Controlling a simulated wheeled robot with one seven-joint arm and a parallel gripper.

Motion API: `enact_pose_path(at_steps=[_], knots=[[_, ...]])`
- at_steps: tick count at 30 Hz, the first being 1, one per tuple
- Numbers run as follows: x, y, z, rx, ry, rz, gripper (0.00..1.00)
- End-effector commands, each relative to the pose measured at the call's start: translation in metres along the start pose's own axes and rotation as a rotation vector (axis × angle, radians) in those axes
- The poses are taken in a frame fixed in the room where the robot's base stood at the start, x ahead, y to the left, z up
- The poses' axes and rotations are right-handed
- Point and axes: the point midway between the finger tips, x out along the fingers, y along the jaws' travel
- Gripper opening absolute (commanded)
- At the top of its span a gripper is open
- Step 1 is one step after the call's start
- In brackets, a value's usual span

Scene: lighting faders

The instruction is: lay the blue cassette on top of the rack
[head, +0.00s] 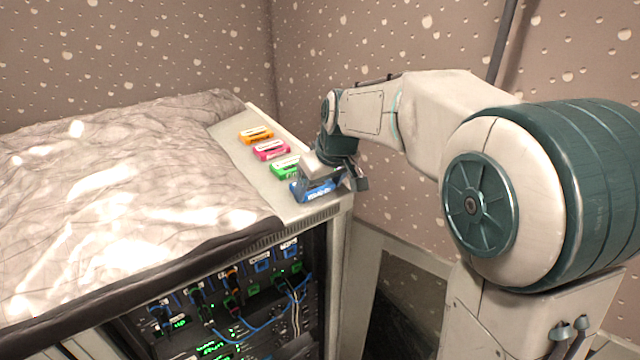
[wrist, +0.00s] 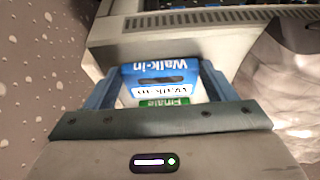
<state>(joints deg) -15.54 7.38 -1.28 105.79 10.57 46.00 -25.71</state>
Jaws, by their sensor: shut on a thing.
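The blue cassette (head: 314,190) is at the front right corner of the rack's light top (head: 298,211), under my gripper (head: 333,183). In the wrist view the blue cassette (wrist: 160,77), marked "Walk-In", sits between the two fingers of my gripper (wrist: 157,88), which is shut on it. I cannot tell whether its underside touches the top. A green cassette (head: 285,167) lies just behind it and shows partly in the wrist view (wrist: 164,102), marked "Finale".
A pink cassette (head: 271,150) and an orange cassette (head: 256,135) lie farther back in the same row. A crumpled grey cover (head: 110,190) drapes the left of the top. The rack's front (head: 235,300) holds lit modules and cables. A speckled wall (head: 400,40) stands behind.

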Motion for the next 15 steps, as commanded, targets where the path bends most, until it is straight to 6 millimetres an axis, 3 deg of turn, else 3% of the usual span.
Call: enact_pose_path(at_steps=[3, 4, 6, 15], knots=[[0.0041, 0.0, 0.0017, 0.0, 0.0, 0.0, 0.54], [0.0026, 0.0, 0.0011, 0.0, 0.0, 0.0, 0.86], [0.0023, 0.0, 0.001, 0.0, 0.0, 0.0, 0.99], [0.0005, 0.0, 0.0002, 0.0, 0.0, 0.0, 0.99]])
